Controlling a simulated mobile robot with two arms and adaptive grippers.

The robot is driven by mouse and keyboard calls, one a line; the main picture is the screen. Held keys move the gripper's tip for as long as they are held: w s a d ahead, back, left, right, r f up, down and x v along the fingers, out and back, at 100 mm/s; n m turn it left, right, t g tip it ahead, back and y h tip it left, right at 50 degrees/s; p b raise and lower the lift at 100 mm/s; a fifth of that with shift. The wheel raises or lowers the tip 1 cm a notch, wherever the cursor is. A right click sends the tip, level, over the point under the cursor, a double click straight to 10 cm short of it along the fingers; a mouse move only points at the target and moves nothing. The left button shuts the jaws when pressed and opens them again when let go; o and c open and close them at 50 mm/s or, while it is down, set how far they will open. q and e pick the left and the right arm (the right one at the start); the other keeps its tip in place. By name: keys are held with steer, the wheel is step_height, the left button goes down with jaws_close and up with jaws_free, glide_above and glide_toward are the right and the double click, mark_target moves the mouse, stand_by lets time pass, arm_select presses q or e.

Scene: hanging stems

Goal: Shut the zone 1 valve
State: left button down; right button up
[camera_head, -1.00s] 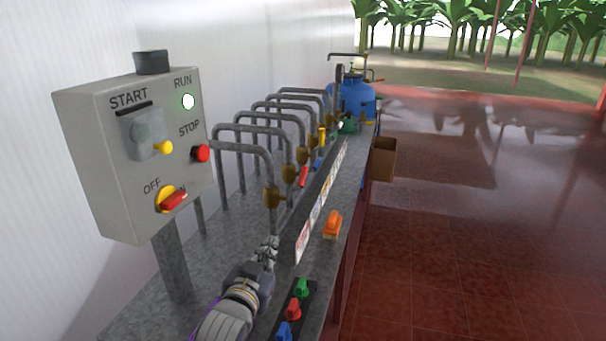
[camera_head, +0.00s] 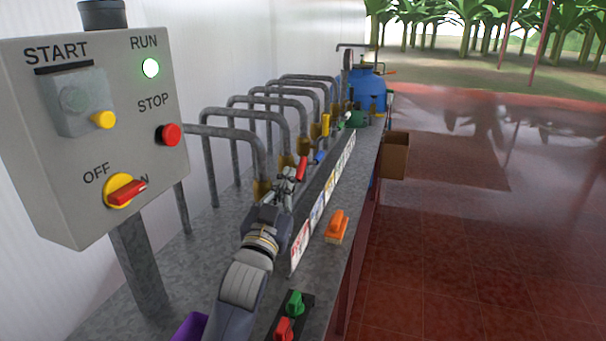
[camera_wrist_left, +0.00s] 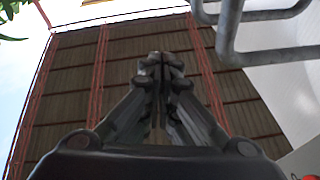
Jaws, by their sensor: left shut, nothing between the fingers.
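A row of grey pipes drops to brass valves along the bench; the nearest brass valve (camera_head: 262,190) is partly behind my left gripper (camera_head: 287,180). A red handle (camera_head: 301,168) stands just beyond the gripper, with a blue handle (camera_head: 319,157) and a yellow handle (camera_head: 326,125) farther back. I cannot read which valve is zone 1. My left gripper is shut and empty beside the nearest valve; contact cannot be told. It also shows in the left wrist view (camera_wrist_left: 160,65), fingertips together, pointing up toward the roof. My right gripper is not in view.
A grey control box (camera_head: 95,140) with a red switch stands at the left. A blue tank (camera_head: 370,88) stands at the far end.

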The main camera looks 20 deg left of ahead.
arm_select(q)
steer(key=f, duration=0.2)
step_height(320, 180, up, 4)
steer(key=p, duration=0.2)
glide_above(300, 166)
steer(key=s+d, duration=0.2)
steer(key=s, duration=0.3)
steer(key=f, duration=0.1)
steer(key=w+f, duration=0.1)
steer(key=shift+a+f, duration=0.35)
steer(key=shift+a, duration=0.05)
steer(key=shift+w+a+f, duration=0.1)
steer(key=shift+w+f, duration=0.25)
steer(key=shift+f, duration=0.25)
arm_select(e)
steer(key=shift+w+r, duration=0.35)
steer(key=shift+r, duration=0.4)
